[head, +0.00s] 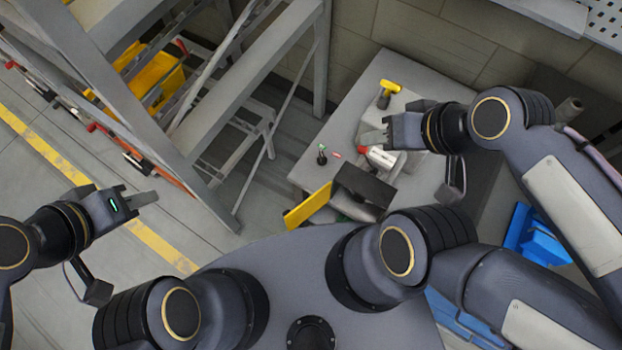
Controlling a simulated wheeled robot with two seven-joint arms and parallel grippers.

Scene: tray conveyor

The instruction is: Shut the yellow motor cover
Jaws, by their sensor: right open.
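Yellow sheet parts (152,78) show inside the grey conveyor frame at upper left, partly behind its beams. They look like the motor cover, but I cannot tell how far open it is. My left gripper (150,198) is at lower left over the floor, well apart from the yellow parts and holding nothing I can see. Its fingers overlap from this angle, so their gap is not clear. My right gripper (374,138) is open and empty above the grey table, far to the right of the yellow parts.
The grey table (352,97) holds a yellow-headed tool (388,92), a red-and-white item (379,158), small parts and a dark box (362,190). A yellow panel (310,207) stands by the box. A blue bin (535,238) is at right. Sloping beams (250,70) surround the yellow parts.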

